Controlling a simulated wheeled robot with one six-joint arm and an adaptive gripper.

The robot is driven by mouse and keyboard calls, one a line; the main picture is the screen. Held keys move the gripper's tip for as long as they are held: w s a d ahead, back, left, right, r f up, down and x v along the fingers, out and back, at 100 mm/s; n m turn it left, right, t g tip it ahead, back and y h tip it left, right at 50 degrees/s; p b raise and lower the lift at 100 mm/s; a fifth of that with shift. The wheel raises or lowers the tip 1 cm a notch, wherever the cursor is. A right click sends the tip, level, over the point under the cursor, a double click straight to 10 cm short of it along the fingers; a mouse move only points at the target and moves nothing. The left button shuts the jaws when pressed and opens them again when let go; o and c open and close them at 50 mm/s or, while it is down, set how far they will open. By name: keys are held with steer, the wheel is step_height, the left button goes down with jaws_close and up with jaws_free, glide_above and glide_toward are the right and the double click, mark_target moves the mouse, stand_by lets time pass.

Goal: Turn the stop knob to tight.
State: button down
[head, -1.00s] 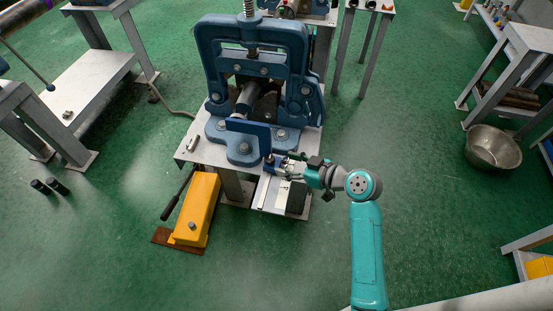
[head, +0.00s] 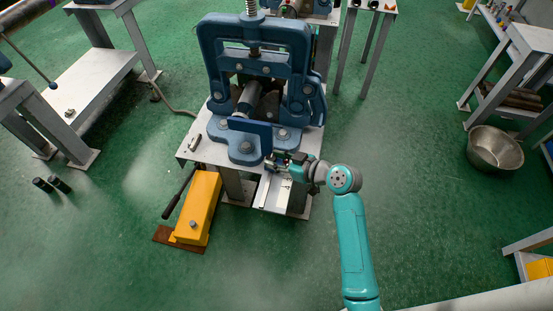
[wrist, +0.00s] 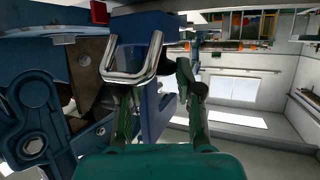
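The large blue pipe vise (head: 255,75) stands on a metal table, with a flat upright blue stop plate (head: 250,132) at its front. A small dark knob-like part (head: 269,161) shows at the table's front, beside my gripper (head: 279,162); I take it as the stop knob, but its setting is too small to read. In the wrist view my gripper's green fingers (wrist: 158,92) are apart, with blue metal (wrist: 157,105) beyond and between them. A shiny bent metal bar (wrist: 133,65) covers the left fingertip. I cannot tell whether the fingers touch the knob.
A yellow pump-like unit (head: 198,205) with a black lever stands on the floor left of my arm. A metal bowl (head: 494,150) and a shelf stand at the right. The green floor right of the vise is clear.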

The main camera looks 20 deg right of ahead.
steer(key=shift+a+h, duration=0.1)
steer(key=shift+h, duration=0.2)
steer(key=shift+s+a+m+t+h, duration=0.15)
steer(key=shift+m+t+h, duration=0.3)
steer(key=shift+m+h, duration=0.3)
steer(key=shift+a+m+t+h, duration=0.15)
steer(key=shift+m+t+h, duration=0.3)
steer(key=shift+m+h, duration=0.3)
steer(key=m+h, duration=0.2)
steer(key=h, duration=0.1)
steer(key=a+m+h, duration=0.1)
steer(key=m+h, duration=0.2)
steer(key=shift+m, duration=0.3)
steer(key=m+h, duration=0.1)
steer(key=m+g+h, duration=0.1)
steer(key=m+h, duration=0.1)
steer(key=m+g+h, duration=0.1)
steer(key=h, duration=0.1)
steer(key=shift+w+a, duration=0.25)
steer(key=shift+a, duration=0.1)
steer(key=m+g+h, duration=0.3)
steer(key=m+g, duration=0.1)
steer(key=m, duration=0.1)
steer(key=shift+w+a+h, duration=0.15)
steer(key=shift+w+h, duration=0.05)
steer(key=shift+h, duration=0.2)
steer(key=shift+f, duration=0.1)
steer(key=c, duration=0.8)
jaws_free()
